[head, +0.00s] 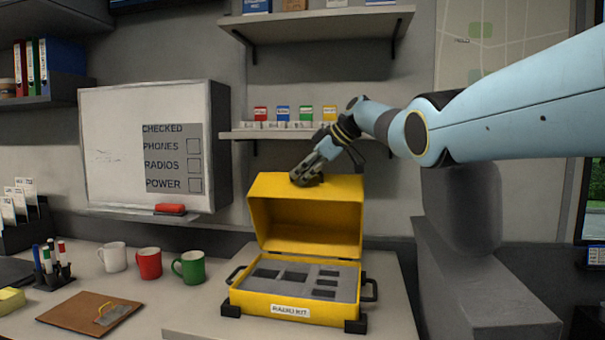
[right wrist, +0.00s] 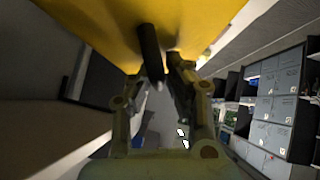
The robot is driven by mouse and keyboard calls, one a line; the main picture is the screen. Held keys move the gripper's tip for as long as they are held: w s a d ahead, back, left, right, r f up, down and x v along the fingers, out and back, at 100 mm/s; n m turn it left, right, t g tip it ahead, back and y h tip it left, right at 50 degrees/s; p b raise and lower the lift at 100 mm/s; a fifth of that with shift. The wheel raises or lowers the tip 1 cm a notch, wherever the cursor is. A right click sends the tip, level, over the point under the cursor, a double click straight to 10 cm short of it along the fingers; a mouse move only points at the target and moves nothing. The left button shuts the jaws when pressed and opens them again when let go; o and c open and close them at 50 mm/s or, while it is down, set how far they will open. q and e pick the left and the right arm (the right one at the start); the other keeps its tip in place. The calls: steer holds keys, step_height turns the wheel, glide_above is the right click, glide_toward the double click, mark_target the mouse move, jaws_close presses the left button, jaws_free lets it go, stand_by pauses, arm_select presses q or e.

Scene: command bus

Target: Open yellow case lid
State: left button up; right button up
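The yellow case (head: 304,212) stands on the counter with its lid raised, leaning back a little from the hinge side. The case's lower part is labelled RADIO KIT and holds a grey foam insert (head: 296,279) with several dark cutouts. My left gripper is not in view.
White, red and green mugs (head: 189,267) stand left of the case. A pen holder (head: 52,273) and a brown clipboard (head: 95,313) are farther left. A whiteboard (head: 110,115) is behind. A shelf (head: 290,135) is above the lid.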

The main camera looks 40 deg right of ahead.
steer(key=o, duration=0.3)
steer(key=shift+r, duration=0.1)
step_height(320, 180, up, 10)
steer(key=shift+f, duration=0.1)
stand_by(0.4)
